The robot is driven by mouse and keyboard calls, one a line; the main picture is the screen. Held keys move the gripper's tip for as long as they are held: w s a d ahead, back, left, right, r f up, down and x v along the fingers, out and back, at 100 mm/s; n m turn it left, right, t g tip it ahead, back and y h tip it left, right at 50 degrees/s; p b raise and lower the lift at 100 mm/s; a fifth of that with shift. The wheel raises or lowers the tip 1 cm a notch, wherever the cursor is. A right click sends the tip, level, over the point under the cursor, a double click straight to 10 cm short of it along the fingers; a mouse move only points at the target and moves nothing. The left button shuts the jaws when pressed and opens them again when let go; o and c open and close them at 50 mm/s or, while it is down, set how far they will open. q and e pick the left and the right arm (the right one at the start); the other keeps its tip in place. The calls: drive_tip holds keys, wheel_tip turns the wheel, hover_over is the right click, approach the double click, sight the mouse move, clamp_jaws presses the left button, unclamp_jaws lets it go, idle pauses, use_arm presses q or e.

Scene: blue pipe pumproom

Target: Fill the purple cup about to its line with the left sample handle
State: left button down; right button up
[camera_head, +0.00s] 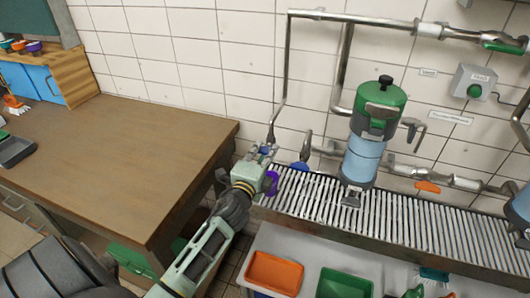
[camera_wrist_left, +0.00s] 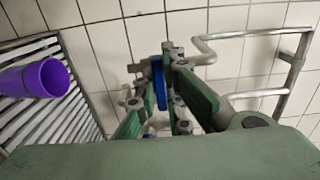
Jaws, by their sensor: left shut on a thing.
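The purple cup (camera_head: 272,184) is at the left end of the slatted drain grate, partly hidden behind my left gripper in the head view. My left gripper (camera_head: 265,153) is at the pipe end above the cup. Its green fingers (camera_wrist_left: 160,85) are shut on a blue handle (camera_wrist_left: 158,80), which also shows as a small blue patch (camera_head: 265,150) in the head view. No stream of water is visible. My right gripper is not in view.
A second blue handle (camera_head: 300,167) is just right of my gripper. A green-topped blue canister (camera_head: 363,155) stands farther right at the grate (camera_head: 400,222). A wooden table (camera_head: 120,150) is at left. Orange (camera_head: 274,272) and green (camera_head: 344,284) trays are below the grate.

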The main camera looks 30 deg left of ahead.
use_arm(q)
drive_tip(key=shift+n, duration=0.4)
drive_tip(key=shift+n+p, duration=0.4)
drive_tip(key=shift+n, duration=2.1)
drive_tip(key=c, duration=1.9)
unclamp_jaws()
drive_tip(key=shift+o, duration=0.2)
drive_tip(key=v, duration=1.2)
